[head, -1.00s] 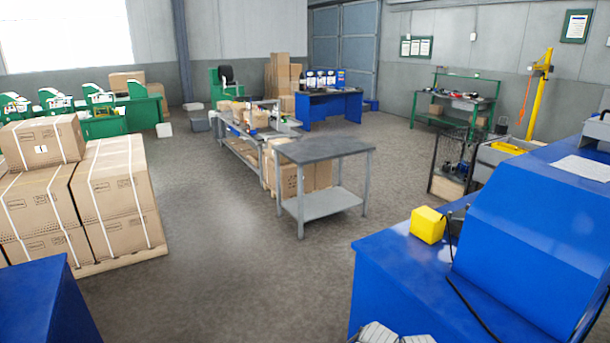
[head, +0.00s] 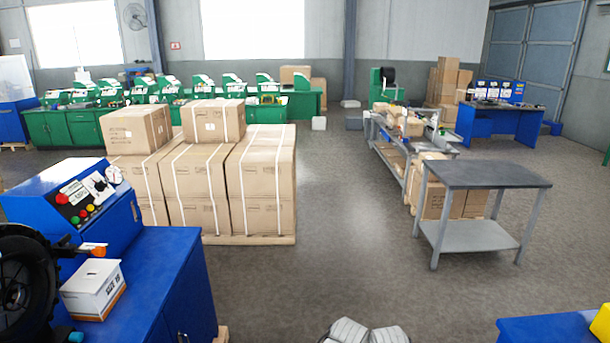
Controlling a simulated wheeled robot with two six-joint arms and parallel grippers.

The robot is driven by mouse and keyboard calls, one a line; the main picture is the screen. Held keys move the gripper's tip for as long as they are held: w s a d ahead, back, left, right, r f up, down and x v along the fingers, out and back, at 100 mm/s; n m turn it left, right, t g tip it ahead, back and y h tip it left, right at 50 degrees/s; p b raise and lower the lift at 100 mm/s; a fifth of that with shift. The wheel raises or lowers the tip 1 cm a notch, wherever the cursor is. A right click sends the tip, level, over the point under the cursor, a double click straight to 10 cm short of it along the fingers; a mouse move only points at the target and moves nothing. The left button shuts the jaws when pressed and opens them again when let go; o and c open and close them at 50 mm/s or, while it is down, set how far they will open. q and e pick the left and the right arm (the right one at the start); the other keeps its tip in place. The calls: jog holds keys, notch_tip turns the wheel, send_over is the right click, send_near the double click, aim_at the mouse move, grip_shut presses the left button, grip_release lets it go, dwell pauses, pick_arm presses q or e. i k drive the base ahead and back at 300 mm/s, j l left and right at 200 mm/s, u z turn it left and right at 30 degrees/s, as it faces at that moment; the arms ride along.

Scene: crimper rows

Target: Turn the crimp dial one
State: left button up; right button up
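A blue machine (head: 90,215) stands on a blue cabinet at the left. Its sloped control panel carries a red button (head: 62,198), several small coloured buttons, and a white plate with a dark knob (head: 100,186) that looks like a dial. A round white gauge-like part (head: 113,175) sits beside it. The dial's setting is too small to read. Neither gripper can be made out. Pale grey parts of my own body show at the bottom edge, apart from the machine.
A white box (head: 94,290) lies on the blue cabinet top beside a black reel (head: 22,285). Strapped cartons (head: 262,185) stand on a pallet behind. A grey table (head: 480,176) stands at the right. A blue bench corner (head: 545,328) is at lower right. Open floor lies between.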

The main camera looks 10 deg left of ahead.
aim_at(101, 186)
jog(key=i+u, duration=0.3)
jog(key=i, duration=0.25)
jog(key=i+u, duration=0.3)
jog(key=i, duration=0.3)
jog(key=i+u, duration=0.4)
jog(key=i, duration=0.45)
jog(key=i+l+u, duration=0.15)
jog(key=i+u, duration=0.25)
jog(key=i, duration=0.5)
